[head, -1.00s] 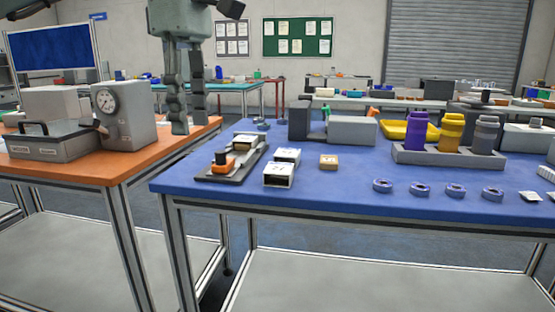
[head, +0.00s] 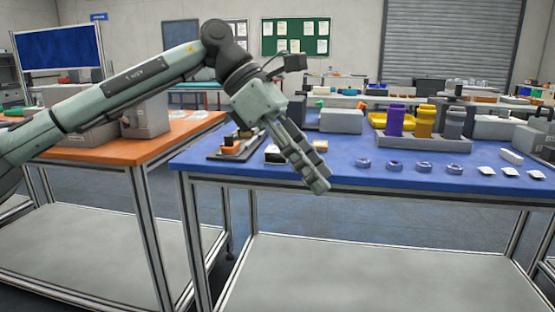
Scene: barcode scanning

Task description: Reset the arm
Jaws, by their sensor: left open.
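My left arm comes in from the left across the head view. Its gripper (head: 310,168) points down and to the right, in front of the blue table's near left part. The gripper is open, with nothing seen between its fingers. It hides much of the small white boxes and part of the small tan box (head: 320,145) behind it. A black-and-orange device (head: 231,147) on a dark base shows to the left of the gripper. My right gripper is not in view.
The blue table (head: 400,180) holds several purple rings and a grey holder (head: 420,144) with purple, yellow and grey bottles. An orange table (head: 175,140) stands to the left, partly behind my arm. Floor shows between the tables.

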